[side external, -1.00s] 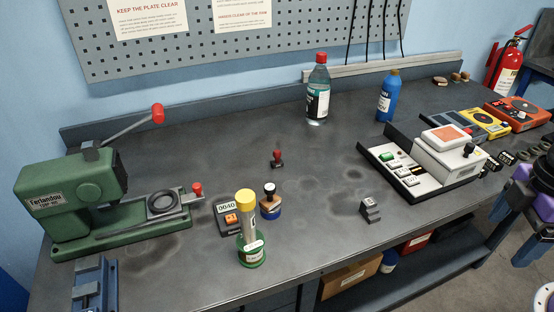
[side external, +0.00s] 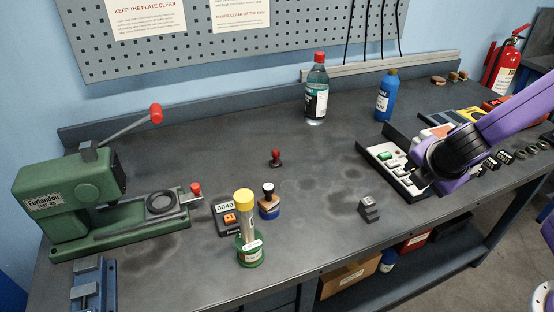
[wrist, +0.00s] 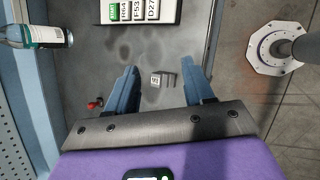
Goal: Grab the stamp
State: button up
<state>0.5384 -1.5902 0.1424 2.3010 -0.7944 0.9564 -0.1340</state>
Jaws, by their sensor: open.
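A small stamp with a red handle (side external: 276,158) stands upright on the bench, left of centre. It also shows in the wrist view (wrist: 95,103), outside and left of my left finger. A second stamp-like thing with a black knob (side external: 268,190) stands nearer the front, on a round blue base. My gripper (wrist: 162,72) is open and empty, with its blue fingers wide apart. In the side view my arm's end is over the right of the bench, well right of both; its fingertips are not clear there. A small grey block (wrist: 168,79) shows between the fingers, below them.
A green press (side external: 75,195) stands at the left. A yellow-capped tube (side external: 245,215) and a numbered counter (side external: 228,217) stand near the black knob. A clear red-capped bottle (side external: 316,95) and a blue bottle (side external: 385,95) stand behind. A tray (side external: 375,150) lies under my arm.

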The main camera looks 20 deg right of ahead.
jog(key=w+a+f+n+t, duration=0.2)
jog(key=w+a+n+t, duration=0.3)
jog(key=w+a+n, duration=0.5)
jog(key=n+t+y, duration=0.3)
jog(key=n+y, duration=0.1)
jog(key=n, duration=0.2)
send_near(277, 156)
jog(key=x, duration=0.6)
jog(key=shift+a, duration=0.25)
jog(key=shift+d+x, duration=0.1)
jog(key=shift+x, duration=1.2)
jog(key=shift+d+x, duration=0.15)
jog(key=shift+x, duration=1.2)
grip_shut()
